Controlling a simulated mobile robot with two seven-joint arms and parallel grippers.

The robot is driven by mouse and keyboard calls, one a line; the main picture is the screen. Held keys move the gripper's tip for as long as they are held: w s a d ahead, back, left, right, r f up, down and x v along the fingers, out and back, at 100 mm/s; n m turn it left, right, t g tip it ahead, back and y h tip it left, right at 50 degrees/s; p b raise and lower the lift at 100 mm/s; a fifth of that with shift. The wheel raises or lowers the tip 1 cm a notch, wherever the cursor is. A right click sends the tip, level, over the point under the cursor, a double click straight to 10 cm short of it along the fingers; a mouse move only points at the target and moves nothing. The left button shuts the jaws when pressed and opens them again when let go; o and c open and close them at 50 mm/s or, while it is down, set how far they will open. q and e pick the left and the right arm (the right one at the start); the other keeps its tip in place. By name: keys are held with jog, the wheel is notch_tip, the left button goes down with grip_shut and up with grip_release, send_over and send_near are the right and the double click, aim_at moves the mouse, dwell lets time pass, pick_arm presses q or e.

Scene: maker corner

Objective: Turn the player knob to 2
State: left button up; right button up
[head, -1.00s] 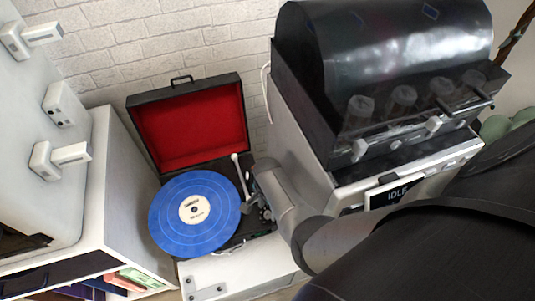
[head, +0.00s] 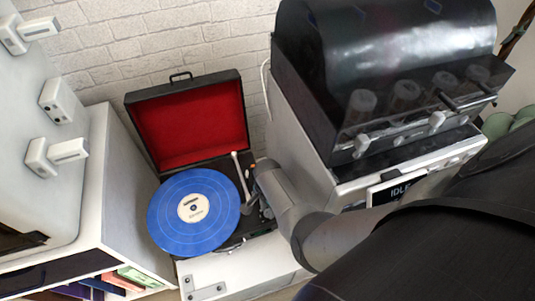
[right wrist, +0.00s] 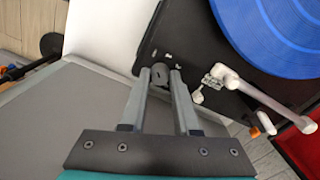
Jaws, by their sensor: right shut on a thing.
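The record player (head: 252,223) is an open black case with a red-lined lid (head: 190,125), a blue record (head: 170,215) and a white tonearm (head: 241,178). Its small dark round knob (right wrist: 160,72) sits at the corner of the black deck in the right wrist view, with tiny pale marks beside it. My right gripper (right wrist: 157,75) is shut on the knob, one finger on each side. The knob's exact setting is too small to read. In the head view my right arm hides the knob. My left gripper is not in view.
The player stands on a white surface (head: 240,275) between a white cabinet (head: 135,180) on the left and a machine with a dark hood (head: 390,60) and an "IDLE" screen (head: 398,190) on the right. The tonearm also shows close to my right gripper (right wrist: 265,105).

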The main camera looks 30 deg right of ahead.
grip_shut()
